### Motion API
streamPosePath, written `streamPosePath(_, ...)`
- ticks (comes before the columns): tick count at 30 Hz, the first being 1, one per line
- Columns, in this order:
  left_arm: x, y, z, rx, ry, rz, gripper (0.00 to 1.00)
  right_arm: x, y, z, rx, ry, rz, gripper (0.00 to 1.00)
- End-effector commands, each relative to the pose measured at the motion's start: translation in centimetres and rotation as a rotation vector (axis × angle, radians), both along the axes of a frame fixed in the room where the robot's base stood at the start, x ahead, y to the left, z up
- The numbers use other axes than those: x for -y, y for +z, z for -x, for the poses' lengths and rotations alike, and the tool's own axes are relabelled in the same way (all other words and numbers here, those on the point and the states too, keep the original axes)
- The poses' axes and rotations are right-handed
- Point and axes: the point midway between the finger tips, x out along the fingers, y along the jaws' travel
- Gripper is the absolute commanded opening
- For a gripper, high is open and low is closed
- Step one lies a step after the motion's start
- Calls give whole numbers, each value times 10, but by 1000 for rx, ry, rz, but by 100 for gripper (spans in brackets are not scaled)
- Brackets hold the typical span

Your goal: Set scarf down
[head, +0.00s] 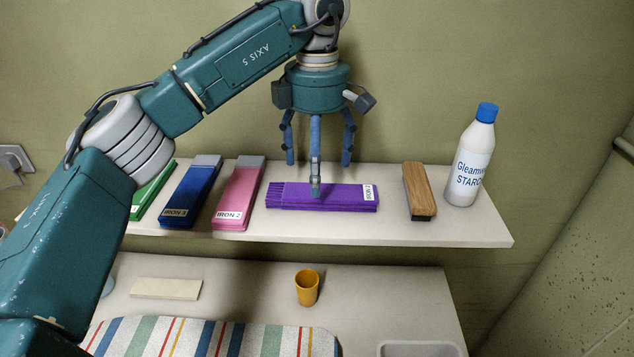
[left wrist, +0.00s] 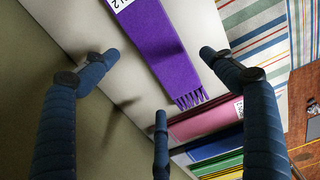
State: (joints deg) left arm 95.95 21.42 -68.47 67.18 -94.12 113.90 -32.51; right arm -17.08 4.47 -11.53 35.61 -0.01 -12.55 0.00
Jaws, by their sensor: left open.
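The purple scarf (head: 335,200) lies folded flat on the white shelf (head: 465,232), its fringe at the left and a white label at its right end. It also shows in the left wrist view (left wrist: 158,45), fringe toward the picture's middle. My left gripper (head: 317,170) is above the scarf with its three fingers spread. Its front finger overlaps the scarf in the head view; whether it touches is unclear. In the left wrist view my left gripper (left wrist: 160,72) holds nothing between its fingers. My right gripper is not in view.
Left of the scarf lie pink (head: 240,195), blue (head: 191,190) and green (head: 150,192) folded scarves. Below are an orange cup (head: 307,288) and striped ironing board (head: 215,340). Shelf between scarf and brush is clear.

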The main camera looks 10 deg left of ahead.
Motion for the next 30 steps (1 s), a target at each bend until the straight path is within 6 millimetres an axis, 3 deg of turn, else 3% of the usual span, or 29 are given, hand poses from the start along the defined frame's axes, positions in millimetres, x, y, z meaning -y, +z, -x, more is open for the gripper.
streamPosePath(6,0,50,-1,5,1,-2,84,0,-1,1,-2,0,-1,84)
streamPosePath(12,0,75,0,1,-1,-2,84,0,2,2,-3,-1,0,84)
streamPosePath(26,2,78,-1,0,-5,23,84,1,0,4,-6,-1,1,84)
streamPosePath(30,31,76,-6,20,-53,299,84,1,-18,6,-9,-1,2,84)
